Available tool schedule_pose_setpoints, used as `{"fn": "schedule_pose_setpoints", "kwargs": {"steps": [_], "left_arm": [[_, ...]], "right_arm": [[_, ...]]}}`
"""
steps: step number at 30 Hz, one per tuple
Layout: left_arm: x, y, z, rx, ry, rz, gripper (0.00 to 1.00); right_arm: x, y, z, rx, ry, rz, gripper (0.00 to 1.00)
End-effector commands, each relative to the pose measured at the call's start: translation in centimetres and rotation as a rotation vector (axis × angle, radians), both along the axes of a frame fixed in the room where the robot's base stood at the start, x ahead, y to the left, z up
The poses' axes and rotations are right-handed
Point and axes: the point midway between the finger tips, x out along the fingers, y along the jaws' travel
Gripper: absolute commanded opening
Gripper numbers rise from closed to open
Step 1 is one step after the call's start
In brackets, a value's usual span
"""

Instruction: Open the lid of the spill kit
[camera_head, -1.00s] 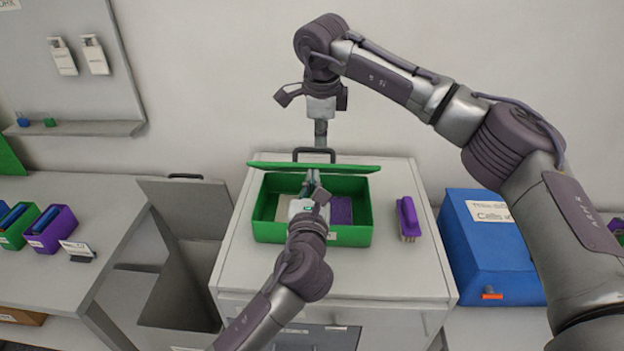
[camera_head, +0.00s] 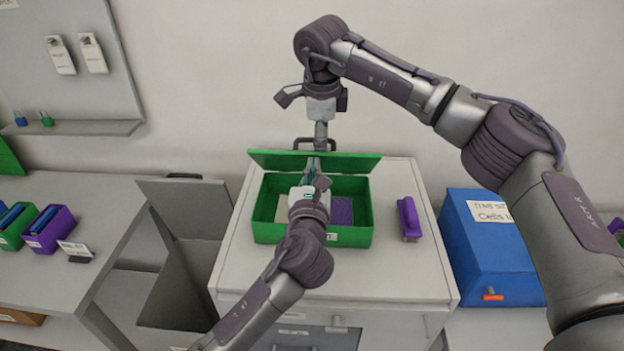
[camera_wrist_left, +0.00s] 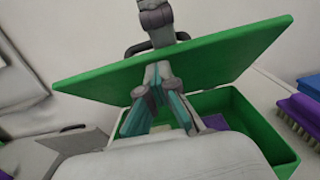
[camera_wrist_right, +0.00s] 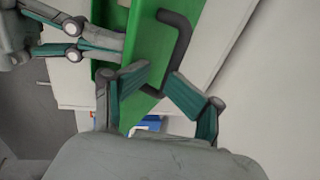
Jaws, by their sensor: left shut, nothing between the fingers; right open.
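The spill kit is a green box (camera_head: 270,236) on the grey cabinet. Its green lid (camera_head: 350,162) stands raised at the back edge, leaning, with a dark handle (camera_wrist_right: 185,40) on it. The open inside shows a purple item (camera_head: 342,210) and a pale one. My left gripper (camera_wrist_left: 160,72) is shut and empty, its fingertips up at the inner face of the lid; whether they touch it I cannot tell. My right gripper (camera_wrist_right: 157,92) is open behind the lid, its fingers near the handle and lid edge, holding nothing.
A purple brush (camera_head: 408,218) lies on the cabinet top (camera_head: 400,275) right of the box. A blue bin (camera_head: 505,255) stands to the right. A grey open bin (camera_head: 180,265) stands left, beside a bench with green and purple (camera_head: 50,235) holders.

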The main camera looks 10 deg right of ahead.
Motion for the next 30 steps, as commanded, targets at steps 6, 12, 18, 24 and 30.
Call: {"fn": "schedule_pose_setpoints", "kwargs": {"steps": [6,12,18,24,30], "left_arm": [[0.3,0.2,-0.1,0.001,0.002,0.006,0.00],[0.3,0.3,-0.2,0.003,0.004,0.007,0.00],[0.2,0.2,-0.3,0.004,0.006,0.006,0.00],[0.2,0.2,-0.4,0.004,0.008,0.005,0.00],[0.1,0.1,-0.4,0.004,0.008,0.004,0.00]], "right_arm": [[-0.4,0.2,-0.8,-0.003,0.021,0.005,0.37],[-0.5,0.3,0.0,-0.002,0.018,0.007,0.37],[-1.0,0.5,3.2,-0.001,0.008,0.005,0.37],[-1.6,0.6,6.2,-0.001,0.002,0.003,0.37],[-1.9,0.4,7.5,0.008,0.006,-0.002,0.37]]}}
